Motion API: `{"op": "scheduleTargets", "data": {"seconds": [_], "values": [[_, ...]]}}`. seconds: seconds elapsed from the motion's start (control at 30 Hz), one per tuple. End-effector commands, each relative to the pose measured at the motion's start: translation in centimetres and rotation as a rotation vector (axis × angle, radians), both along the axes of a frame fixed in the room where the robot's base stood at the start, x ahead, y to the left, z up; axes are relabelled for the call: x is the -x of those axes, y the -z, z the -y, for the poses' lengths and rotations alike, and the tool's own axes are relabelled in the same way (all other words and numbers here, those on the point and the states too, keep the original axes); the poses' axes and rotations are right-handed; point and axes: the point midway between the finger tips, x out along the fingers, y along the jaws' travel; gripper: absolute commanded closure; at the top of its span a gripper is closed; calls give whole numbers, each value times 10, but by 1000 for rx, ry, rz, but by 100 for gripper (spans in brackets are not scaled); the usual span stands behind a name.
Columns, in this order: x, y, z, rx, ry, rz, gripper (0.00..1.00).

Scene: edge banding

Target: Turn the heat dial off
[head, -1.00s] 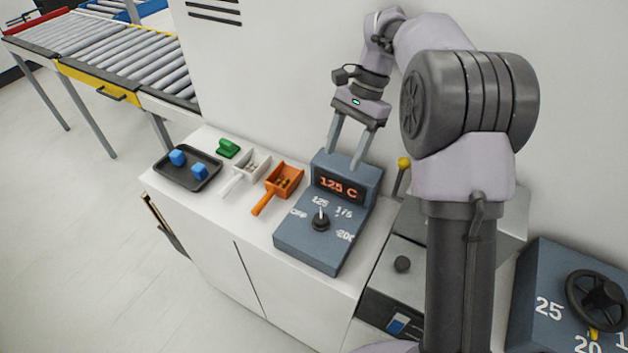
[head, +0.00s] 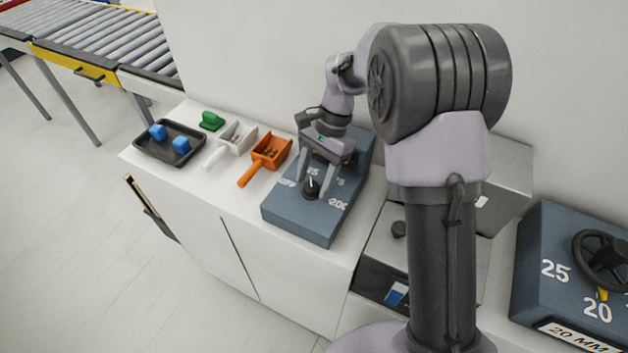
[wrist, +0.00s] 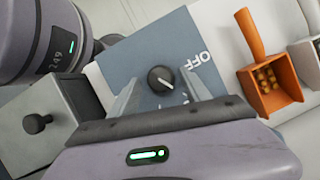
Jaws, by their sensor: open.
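The heat dial (head: 311,188) is a black knob with a pale pointer line on the sloped face of a blue-grey control box (head: 300,219). It also shows in the wrist view (wrist: 161,79), with the "OFF" label to its right. In the head view "OFF" is at the dial's left and "200" at its right. My gripper (head: 315,192) is open over the box, its fingertips on either side of the dial. In the wrist view a finger shows on each side of the dial; contact cannot be told. My gripper hides the box's display and part of the scale.
An orange scoop (head: 263,158), a white scoop (head: 230,146), a green object (head: 211,121) and a black tray (head: 196,157) with blue cubes stand left of the box. A box with a black knob (head: 398,229) is to the right. A handwheel unit (head: 540,300) is farther right.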

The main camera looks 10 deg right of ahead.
Motion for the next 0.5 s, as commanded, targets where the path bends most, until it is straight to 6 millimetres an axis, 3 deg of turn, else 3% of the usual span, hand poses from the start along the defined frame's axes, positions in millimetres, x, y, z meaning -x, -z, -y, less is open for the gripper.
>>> {"op": "scheduleTargets", "data": {"seconds": [0.17,0.43,0.5], "values": [[0,0,0,0,0,0,46],[0,0,0,0,0,0,99],[0,-1,0,0,0,0,100]]}}
